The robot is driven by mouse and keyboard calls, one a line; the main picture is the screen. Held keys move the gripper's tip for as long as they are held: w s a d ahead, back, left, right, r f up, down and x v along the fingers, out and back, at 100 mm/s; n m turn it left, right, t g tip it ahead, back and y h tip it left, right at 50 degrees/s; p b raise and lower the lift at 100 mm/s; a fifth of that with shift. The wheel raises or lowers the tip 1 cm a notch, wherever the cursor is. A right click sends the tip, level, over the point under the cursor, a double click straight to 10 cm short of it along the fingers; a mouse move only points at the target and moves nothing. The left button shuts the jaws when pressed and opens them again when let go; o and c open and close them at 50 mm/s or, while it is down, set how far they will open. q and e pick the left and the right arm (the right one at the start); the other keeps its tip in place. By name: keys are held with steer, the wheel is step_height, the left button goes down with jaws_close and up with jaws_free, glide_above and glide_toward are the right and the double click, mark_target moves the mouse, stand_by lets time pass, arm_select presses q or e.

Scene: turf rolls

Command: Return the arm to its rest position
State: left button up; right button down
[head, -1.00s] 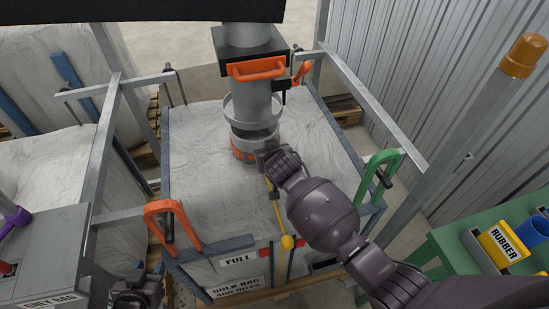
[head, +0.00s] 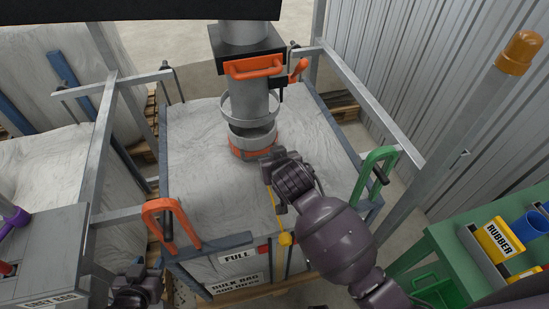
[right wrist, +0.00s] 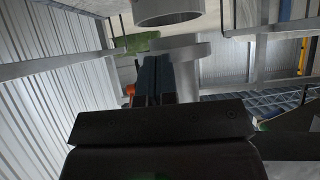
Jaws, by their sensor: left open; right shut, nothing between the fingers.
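My right arm comes in from the lower right. Its dark gripper (head: 270,158) is over the white bulk bag (head: 205,145), just right of and below the orange-banded neck (head: 252,150) under the grey spout. In the head view I cannot tell whether it touches the neck. In the right wrist view its two fingers (right wrist: 156,62) are together with nothing between them; a round grey rim lies beyond. My left gripper (head: 137,285) is low at the left, beside the bag frame, open and partly cut off by the bottom edge.
Steel posts and rails surround the bag, with an orange hook (head: 161,209) and a green hook (head: 380,163) at the front. A green table (head: 440,250) with bins stands right. A grey box (head: 40,250) stands left.

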stand_by(0.3)
step_height(320, 180, up, 4)
steer(key=w+n+t+y, duration=0.1)
steer(key=n+t+y, duration=0.1)
steer(key=s+d+f+t, duration=0.1)
steer(key=s+d+f, duration=0.25)
steer(key=d, duration=0.65)
steer(key=s+d+f+m+h, duration=0.1)
steer(key=s+d+f, duration=0.2)
steer(key=s, duration=0.3)
steer(key=s+d+f+m+g+h, duration=0.1)
steer(key=s+d+f+h, duration=0.1)
steer(key=s+d+f, duration=0.2)
steer(key=s+d+f+m+g+h, duration=0.1)
steer(key=s+d+f, duration=0.2)
steer(key=s+d, duration=0.3)
steer(key=s, duration=0.3)
steer(key=shift+s+d+f, duration=0.15)
steer(key=shift+d+f, duration=0.15)
steer(key=shift+f, duration=0.1)
